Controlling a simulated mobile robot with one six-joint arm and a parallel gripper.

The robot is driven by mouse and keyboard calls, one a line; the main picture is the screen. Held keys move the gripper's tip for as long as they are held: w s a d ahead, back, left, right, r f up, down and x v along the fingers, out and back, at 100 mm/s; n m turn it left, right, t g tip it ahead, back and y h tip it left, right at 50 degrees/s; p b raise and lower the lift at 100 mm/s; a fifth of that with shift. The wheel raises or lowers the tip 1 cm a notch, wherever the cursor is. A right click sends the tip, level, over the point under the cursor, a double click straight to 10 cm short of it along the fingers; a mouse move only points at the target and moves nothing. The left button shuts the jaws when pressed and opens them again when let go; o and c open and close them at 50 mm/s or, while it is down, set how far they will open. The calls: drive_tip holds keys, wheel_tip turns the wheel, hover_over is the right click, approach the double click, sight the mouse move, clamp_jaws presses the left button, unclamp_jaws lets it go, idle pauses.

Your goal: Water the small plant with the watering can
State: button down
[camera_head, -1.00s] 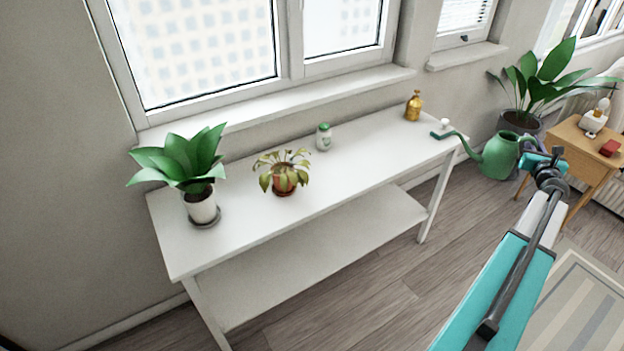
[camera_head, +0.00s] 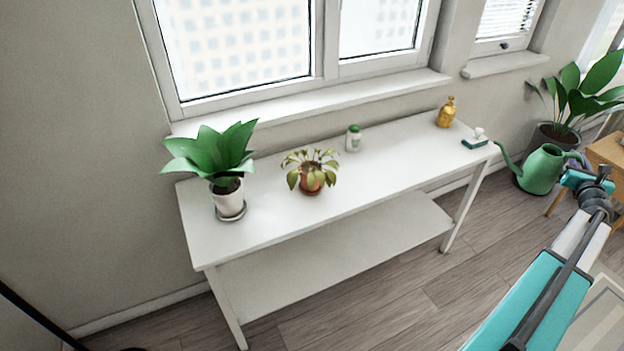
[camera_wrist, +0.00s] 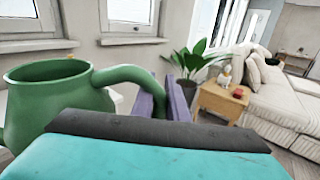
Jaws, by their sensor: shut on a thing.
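The green watering can (camera_head: 541,168) is held up at the right in the head view, its spout towards the table. My gripper (camera_wrist: 177,97) is shut on its handle, which shows in the wrist view beside the can's open top (camera_wrist: 48,72). The small plant (camera_head: 311,173), with drooping yellow-green leaves in a terracotta pot, stands on the white table, left of the can and well apart from it. A larger leafy plant (camera_head: 212,153) in a white pot stands at the table's left end. The gripper's fingers are hard to make out in the head view.
On the white table (camera_head: 390,158) are a white bottle with a green lid (camera_head: 353,138), a gold spray bottle (camera_head: 447,112) and a small tissue box (camera_head: 475,139). A big floor plant (camera_head: 580,100) and a wooden side table (camera_wrist: 222,102) stand at the right.

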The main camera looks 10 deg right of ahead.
idle(0.5)
drive_tip(key=w+a+f+n+t+y, duration=0.1)
drive_tip(key=w+a+n+y, duration=0.4)
drive_tip(key=a, duration=0.8)
drive_tip(key=w+a+f+n+t+y, duration=0.15)
drive_tip(key=w+a+y, duration=0.4)
drive_tip(key=a, duration=0.75)
drive_tip(key=w+a+f+n+t+y, duration=0.1)
drive_tip(key=w+a+n+y, duration=0.2)
drive_tip(key=w+a, duration=0.75)
drive_tip(key=s+a+n+g+y, duration=0.2)
drive_tip(key=s+a+n+y, duration=0.1)
drive_tip(key=a, duration=1.1)
drive_tip(key=s+a+f+n+g+y, duration=0.1)
drive_tip(key=a+y, duration=0.4)
drive_tip(key=a, duration=0.9)
drive_tip(key=s+a+f+n+g+y, duration=0.1)
drive_tip(key=s+a+n+g+y, duration=0.3)
drive_tip(key=a, duration=1)
drive_tip(key=shift+s+a+f+n+g, duration=0.2)
drive_tip(key=shift+s+a+n+g, duration=0.15)
drive_tip(key=shift+s, duration=0.05)
drive_tip(key=shift+a, duration=0.1)
